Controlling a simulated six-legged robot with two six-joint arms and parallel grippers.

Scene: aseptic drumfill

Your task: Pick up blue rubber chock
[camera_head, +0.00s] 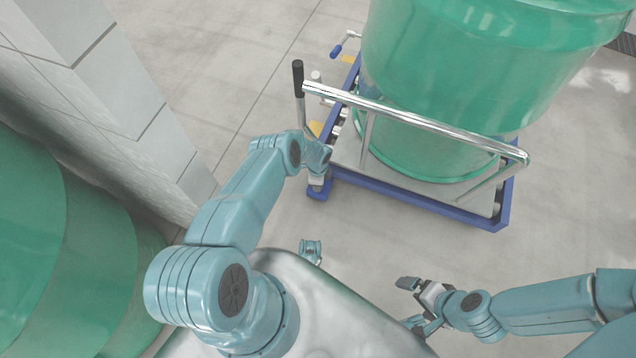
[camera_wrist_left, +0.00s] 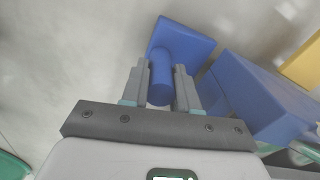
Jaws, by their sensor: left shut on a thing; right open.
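The blue rubber chock (camera_wrist_left: 190,42) shows in the left wrist view as a flat blue block with a round blue grip standing out toward me. My left gripper (camera_wrist_left: 160,88) is shut on that grip, one finger on each side. In the head view my left gripper (camera_head: 317,180) is at the near left corner of the blue cart, and the chock is mostly hidden or cannot be told apart from the frame there. My right gripper (camera_head: 418,300) is open and empty at the lower right, over the floor.
The blue-framed cart (camera_head: 430,208) carries a large green drum (camera_head: 450,90) and a chrome handrail (camera_head: 410,115). Green drums (camera_head: 60,250) and a pale wall (camera_head: 110,90) are at left. Floor between cart and body is clear.

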